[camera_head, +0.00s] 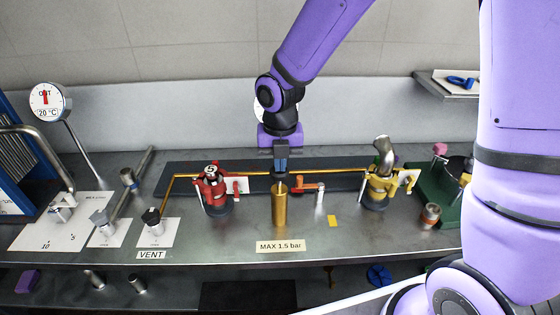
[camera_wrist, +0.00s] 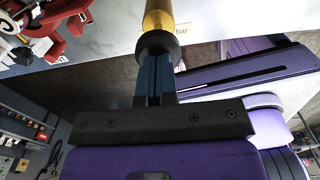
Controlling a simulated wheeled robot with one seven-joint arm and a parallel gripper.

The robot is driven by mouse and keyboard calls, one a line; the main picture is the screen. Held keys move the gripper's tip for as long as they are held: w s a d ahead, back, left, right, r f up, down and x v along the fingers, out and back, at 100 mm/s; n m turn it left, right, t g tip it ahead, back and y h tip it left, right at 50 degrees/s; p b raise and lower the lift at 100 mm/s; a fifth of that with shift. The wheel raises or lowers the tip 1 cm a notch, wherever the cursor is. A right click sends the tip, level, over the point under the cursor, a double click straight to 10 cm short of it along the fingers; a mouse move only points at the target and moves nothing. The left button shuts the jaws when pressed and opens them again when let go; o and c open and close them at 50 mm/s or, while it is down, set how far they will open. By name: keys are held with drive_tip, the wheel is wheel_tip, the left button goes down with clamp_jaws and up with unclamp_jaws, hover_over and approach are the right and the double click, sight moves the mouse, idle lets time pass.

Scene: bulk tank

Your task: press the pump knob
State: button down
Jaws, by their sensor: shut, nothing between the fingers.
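A gold upright cylinder (camera_head: 280,206) stands on the steel bench behind the "MAX 1.5 bar" label. In the wrist view its gold body (camera_wrist: 158,14) ends in a dark round cap (camera_wrist: 158,46), which I take as the pump knob. My gripper (camera_head: 281,170) is shut, empty and pointing down right above the cylinder. In the wrist view my gripper's fingertips (camera_wrist: 154,62) meet the edge of the cap in the picture. I cannot tell whether they touch it. In the head view the cap is hard to tell from the fingertips.
A red valve unit (camera_head: 215,190) stands left of the cylinder, and an orange-handled valve (camera_head: 306,187) close on its right. A yellow unit (camera_head: 378,190) and a green tray (camera_head: 430,203) are further right. A brass pipe (camera_head: 335,173) runs behind. The bench front is mostly clear.

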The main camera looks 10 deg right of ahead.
idle(0.3)
drive_tip(key=shift+f, duration=1.6)
drive_tip(key=shift+s+f, duration=0.1)
drive_tip(key=shift+f, duration=0.05)
